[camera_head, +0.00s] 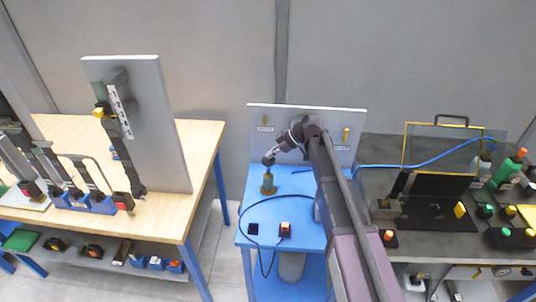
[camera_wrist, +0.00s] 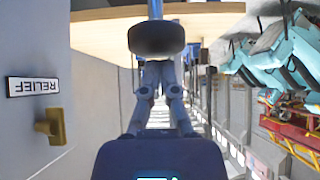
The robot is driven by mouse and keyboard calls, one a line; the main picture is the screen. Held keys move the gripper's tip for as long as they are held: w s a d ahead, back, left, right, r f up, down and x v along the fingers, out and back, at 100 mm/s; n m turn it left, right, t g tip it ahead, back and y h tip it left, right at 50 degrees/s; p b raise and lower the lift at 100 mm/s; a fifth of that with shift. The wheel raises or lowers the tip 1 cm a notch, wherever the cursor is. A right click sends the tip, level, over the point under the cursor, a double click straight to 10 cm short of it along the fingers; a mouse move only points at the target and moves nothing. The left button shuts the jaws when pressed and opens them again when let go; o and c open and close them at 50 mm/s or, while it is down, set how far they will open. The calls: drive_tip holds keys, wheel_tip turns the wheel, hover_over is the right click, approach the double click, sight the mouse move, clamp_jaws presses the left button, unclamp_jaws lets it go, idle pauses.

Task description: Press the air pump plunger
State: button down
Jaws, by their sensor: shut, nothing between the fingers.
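The air pump stands on the blue table, with a brass-coloured body (camera_head: 268,186) and a dark round plunger knob (camera_head: 268,161) above it. In the wrist view, which is upside down, the dark knob (camera_wrist: 157,38) sits on a blue-grey rod at the top middle. My gripper (camera_head: 273,153) is just above the knob in the head view. In the wrist view my gripper (camera_wrist: 156,64) has its fingers together and empty, with the tips at the knob. I cannot tell whether they touch it; the knob partly hides the tips.
A grey upright panel (camera_head: 300,112) stands behind the pump. A RELIEF label (camera_wrist: 33,86) and a brass handle (camera_wrist: 50,126) are on it. A black cable (camera_head: 243,212) and a small boxed button (camera_head: 285,230) lie in front. A wooden table (camera_head: 160,215) is at left, a dark bench (camera_head: 385,150) at right.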

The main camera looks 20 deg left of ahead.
sight(271, 164)
drive_tip(key=shift+f, duration=0.1)
wheel_tip(271, 164, down, 6)
drive_tip(key=b, duration=0.5)
drive_tip(key=shift+r+b, duration=0.25)
drive_tip(key=shift+b, duration=0.1)
drive_tip(key=shift+s, duration=0.1)
drive_tip(key=shift+r, duration=0.25)
wheel_tip(271, 164, up, 4)
drive_tip(key=p, duration=0.4)
drive_tip(key=shift+d+r+p, duration=0.1)
drive_tip(key=shift+r+p, duration=0.1)
drive_tip(key=shift+p, duration=0.2)
drive_tip(key=p+v, duration=0.6)
drive_tip(key=v, duration=0.3)
drive_tip(key=shift+d, duration=0.2)
drive_tip(key=shift+r+p, duration=0.1)
drive_tip(key=shift+p, duration=0.2)
idle(1.0)
